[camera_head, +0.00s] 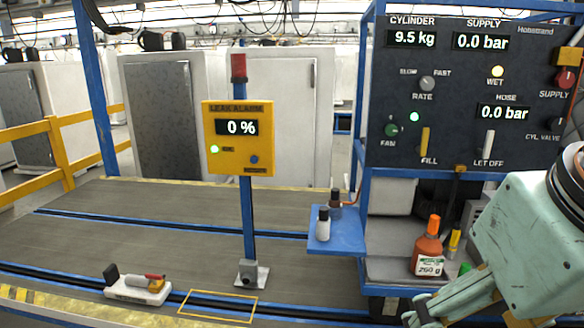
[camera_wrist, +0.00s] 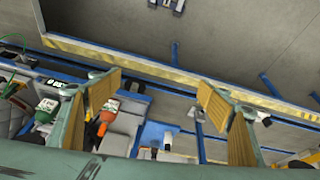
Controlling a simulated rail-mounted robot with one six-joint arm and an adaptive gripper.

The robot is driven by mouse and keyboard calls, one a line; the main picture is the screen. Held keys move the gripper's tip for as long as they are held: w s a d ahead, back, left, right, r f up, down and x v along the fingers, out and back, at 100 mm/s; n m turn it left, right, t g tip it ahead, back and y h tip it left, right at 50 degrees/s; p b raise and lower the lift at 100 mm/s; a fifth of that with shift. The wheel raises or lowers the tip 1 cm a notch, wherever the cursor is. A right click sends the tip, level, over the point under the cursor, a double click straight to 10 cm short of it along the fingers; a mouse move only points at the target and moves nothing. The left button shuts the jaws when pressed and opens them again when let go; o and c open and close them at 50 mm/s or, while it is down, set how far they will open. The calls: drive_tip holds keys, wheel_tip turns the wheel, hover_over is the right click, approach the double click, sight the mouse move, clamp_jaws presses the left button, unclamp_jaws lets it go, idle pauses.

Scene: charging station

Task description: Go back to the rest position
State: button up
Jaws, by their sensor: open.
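My gripper (camera_wrist: 159,92) is open, its two wooden-looking finger pads spread wide apart with nothing between them in the wrist view. In the head view my pale green arm comes in from the right edge, and part of my gripper shows low in the picture, cut by the bottom edge. An orange bottle (camera_head: 427,247) with a white "260 g" label stands on the grey shelf of the blue rack, above and behind my gripper in the head view. The bottle also shows beyond the left finger in the wrist view (camera_wrist: 106,118). The gripper is apart from it.
A control panel (camera_head: 464,140) reads cylinder 9.5 kg, supply 0.0 bar, hose 0.0 bar. A yellow leak alarm (camera_head: 238,164) on a blue post reads 0 %. A small blue shelf (camera_head: 336,238) holds small bottles. A white block with tools (camera_head: 138,289) sits beside an empty yellow outline.

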drive_tip(key=s, duration=0.2)
drive_tip(key=a, duration=0.1)
drive_tip(key=shift+s+f, duration=0.25)
drive_tip(key=shift+s, duration=0.15)
drive_tip(key=shift+c, duration=0.6)
idle(1.8)
